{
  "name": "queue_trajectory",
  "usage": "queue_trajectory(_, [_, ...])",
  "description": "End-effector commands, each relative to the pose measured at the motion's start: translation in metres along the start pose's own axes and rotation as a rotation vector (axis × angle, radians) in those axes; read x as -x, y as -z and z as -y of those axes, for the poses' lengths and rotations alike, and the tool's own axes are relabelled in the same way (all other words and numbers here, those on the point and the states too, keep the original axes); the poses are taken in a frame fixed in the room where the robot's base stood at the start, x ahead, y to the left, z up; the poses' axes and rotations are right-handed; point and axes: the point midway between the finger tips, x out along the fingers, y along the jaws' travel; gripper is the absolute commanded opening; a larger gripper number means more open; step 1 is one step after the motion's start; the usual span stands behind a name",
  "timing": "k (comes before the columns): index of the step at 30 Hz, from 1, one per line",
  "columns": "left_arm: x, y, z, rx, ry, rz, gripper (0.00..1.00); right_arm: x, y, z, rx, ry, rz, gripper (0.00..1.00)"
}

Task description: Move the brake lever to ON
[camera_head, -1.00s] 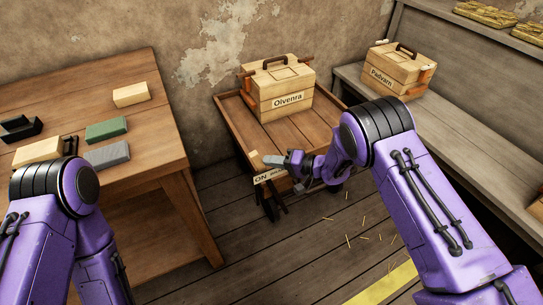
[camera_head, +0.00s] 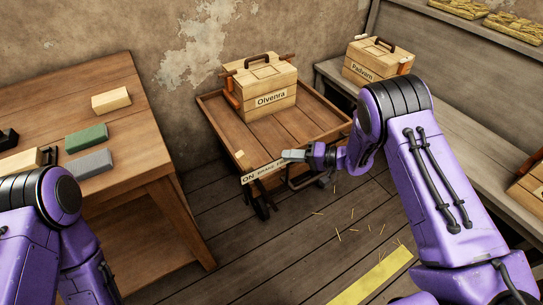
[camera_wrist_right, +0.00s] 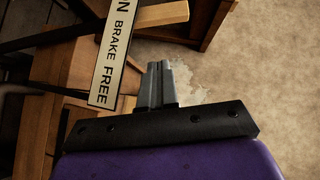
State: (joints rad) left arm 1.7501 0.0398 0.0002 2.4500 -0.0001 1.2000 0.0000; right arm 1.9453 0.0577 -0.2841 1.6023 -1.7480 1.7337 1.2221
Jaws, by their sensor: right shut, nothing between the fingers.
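The cart's label plate (camera_head: 262,171) reads ON at its left end and shows the words BRAKE FREE in the right wrist view (camera_wrist_right: 112,50). The brake lever's pale wooden handle (camera_head: 240,155) stands by the ON end in the head view. In the right wrist view, the wooden handle (camera_wrist_right: 162,14) on a dark bar crosses the plate between the N and BRAKE. My right gripper (camera_head: 286,156) is shut and empty, over the plate's right end, apart from the handle; its fingers (camera_wrist_right: 156,84) show together. My left gripper is out of view.
The wooden cart (camera_head: 312,120) carries a box labelled Olvenra (camera_head: 268,90). A bench (camera_head: 440,120) at right holds a Padvarn box (camera_head: 378,62). The table (camera_head: 95,115) at left holds several blocks. Plank floor with yellow tape (camera_head: 375,278) lies in front.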

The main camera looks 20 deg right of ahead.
Motion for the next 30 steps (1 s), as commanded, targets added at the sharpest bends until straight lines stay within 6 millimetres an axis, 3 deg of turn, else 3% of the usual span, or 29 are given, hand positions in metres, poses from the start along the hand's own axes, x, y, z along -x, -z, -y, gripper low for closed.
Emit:
queue_trajectory(7, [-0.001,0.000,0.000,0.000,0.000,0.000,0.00,0.027,0.001,0.000,0.002,0.002,0.001,0.00])
queue_trajectory(23, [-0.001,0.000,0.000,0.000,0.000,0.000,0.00,0.029,0.001,0.000,0.004,0.001,0.000,0.00])
queue_trajectory(26, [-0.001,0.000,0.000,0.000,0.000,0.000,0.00,0.029,0.001,-0.002,0.087,-0.010,-0.001,0.00])
queue_trajectory(30, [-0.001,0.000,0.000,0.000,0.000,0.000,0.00,0.038,0.014,-0.028,0.316,-0.146,-0.230,0.00])
